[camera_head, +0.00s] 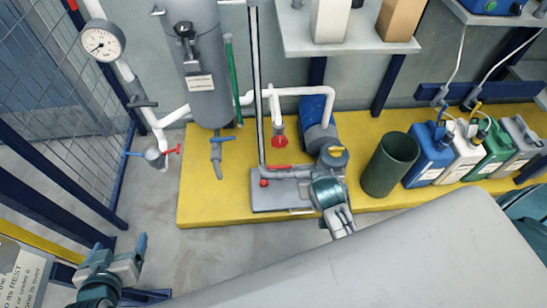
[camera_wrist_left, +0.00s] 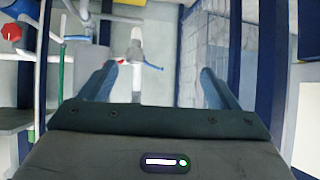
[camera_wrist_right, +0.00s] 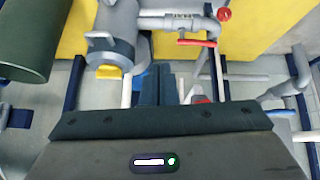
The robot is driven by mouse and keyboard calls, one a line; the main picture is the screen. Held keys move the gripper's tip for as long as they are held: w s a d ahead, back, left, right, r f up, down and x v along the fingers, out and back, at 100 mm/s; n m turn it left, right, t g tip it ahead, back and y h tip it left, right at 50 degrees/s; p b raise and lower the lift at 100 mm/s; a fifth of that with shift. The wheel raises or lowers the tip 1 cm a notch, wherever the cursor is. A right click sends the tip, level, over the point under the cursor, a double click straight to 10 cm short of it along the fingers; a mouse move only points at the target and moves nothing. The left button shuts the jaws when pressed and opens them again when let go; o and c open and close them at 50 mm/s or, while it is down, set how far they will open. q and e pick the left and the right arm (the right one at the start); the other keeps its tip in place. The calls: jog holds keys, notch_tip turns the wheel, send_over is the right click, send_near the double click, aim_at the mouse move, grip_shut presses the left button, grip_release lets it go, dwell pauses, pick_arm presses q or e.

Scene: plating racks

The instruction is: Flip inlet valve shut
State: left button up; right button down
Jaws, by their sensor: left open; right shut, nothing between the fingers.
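No label marks which valve is the inlet. A red lever (camera_head: 280,167) lies roughly along a grey pipe beside the pump; it also shows in the right wrist view (camera_wrist_right: 196,42). A small valve (camera_head: 154,155) on the white pipe at the left has red and blue handles; it also shows in the left wrist view (camera_wrist_left: 137,52), framed between the fingers. My left gripper (camera_head: 120,246) is open and empty, at the lower left. My right gripper (camera_wrist_right: 167,72) is shut and empty, apart from the red lever in the picture; its fingers are not clear in the head view.
A mesh fence (camera_head: 85,120) bounds the left. My large pale arm covers the lower right.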

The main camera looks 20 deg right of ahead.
pick_arm(q)
notch_tip(320, 180, up, 8)
jog(key=w+n+t, duration=0.1)
jog(key=w+t, duration=0.1)
jog(key=t, duration=0.4)
jog(key=shift+w+d+h, duration=0.15)
jog(key=shift+d+h, duration=0.25)
pick_arm(e)
jog(key=w+a+f, duration=0.3)
jog(key=w, duration=0.3)
jog(key=w+a+f+m+t, duration=0.1)
jog(key=w+a+f, duration=0.3)
jog(key=w, duration=0.3)
jog(key=shift+a+f, duration=0.2)
jog(key=shift+a, duration=0.05)
